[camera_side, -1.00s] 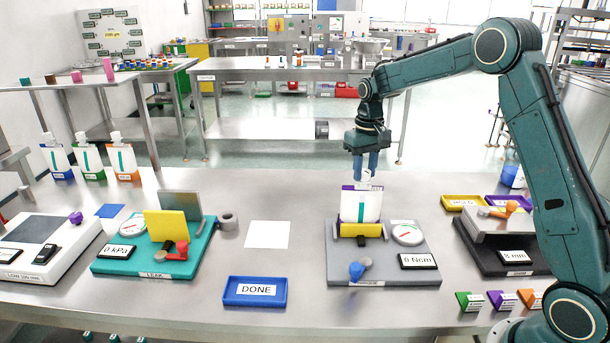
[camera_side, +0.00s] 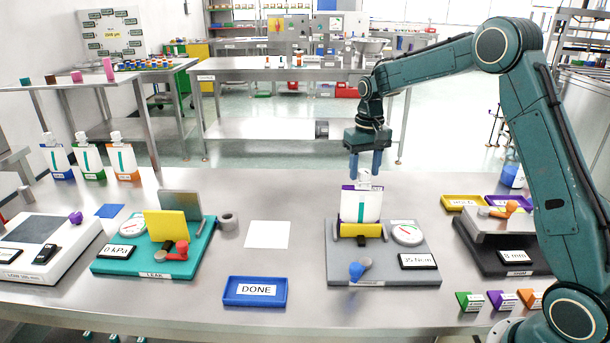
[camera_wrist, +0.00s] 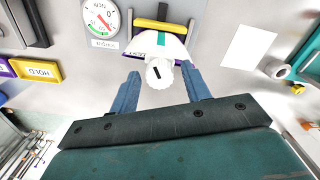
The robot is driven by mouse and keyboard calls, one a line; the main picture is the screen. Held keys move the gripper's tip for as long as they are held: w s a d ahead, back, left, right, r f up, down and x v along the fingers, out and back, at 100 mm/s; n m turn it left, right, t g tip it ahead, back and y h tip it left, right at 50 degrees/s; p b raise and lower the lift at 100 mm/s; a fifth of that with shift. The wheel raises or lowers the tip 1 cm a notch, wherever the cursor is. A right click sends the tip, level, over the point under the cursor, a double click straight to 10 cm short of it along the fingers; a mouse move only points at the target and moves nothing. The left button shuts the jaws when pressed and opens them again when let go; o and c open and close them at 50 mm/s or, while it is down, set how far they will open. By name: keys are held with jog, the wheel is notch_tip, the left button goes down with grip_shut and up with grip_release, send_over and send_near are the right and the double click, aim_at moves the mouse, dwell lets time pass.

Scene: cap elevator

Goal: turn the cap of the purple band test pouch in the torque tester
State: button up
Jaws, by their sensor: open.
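The purple band test pouch (camera_side: 361,207) stands upright in the torque tester (camera_side: 345,268), behind its yellow clamp bar (camera_side: 361,230). Its white cap (camera_side: 364,178) is on top; the wrist view shows the round cap (camera_wrist: 159,73) with a dark mark. My gripper (camera_side: 366,170) is open just above the cap. In the wrist view its blue fingers (camera_wrist: 163,88) stand apart, one on each side of the cap, with gaps. The tester's display (camera_side: 417,261) shows a number that looks like 35 Ncm, blurred.
The teal leak tester (camera_side: 140,262) stands to the left and a dark tester (camera_side: 510,255) to the right. A blue DONE tray (camera_side: 255,302) is at the front. Three other pouches (camera_side: 88,160) stand at the back left. Bare table surrounds the white sheet (camera_side: 267,234).

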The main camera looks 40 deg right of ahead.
aim_at(365, 171)
jog(key=shift+r, duration=2.85)
jog(key=shift+s+a+r, duration=0.25)
jog(key=shift+s+r, duration=0.05)
jog(key=shift+r, duration=0.1)
jog(key=s+a+r+n+t, duration=0.1)
jog(key=s+a+r, duration=0.3)
jog(key=s, duration=0.3)
jog(key=s+a+r+n+t, duration=0.1)
jog(key=s+a+r+t, duration=0.1)
jog(key=s+a+r, duration=0.4)
jog(key=s+a+f+n+t, duration=0.1)
jog(key=s+a+f, duration=0.1)
jog(key=s, duration=0.6)
jog(key=s+a+f+n+t, duration=0.1)
jog(key=s+a+f, duration=0.1)
jog(key=s, duration=0.7)
jog(key=shift+s+f+n+t, duration=0.25)
jog(key=shift+f+n+t, duration=0.05)
jog(key=shift+f, duration=0.05)
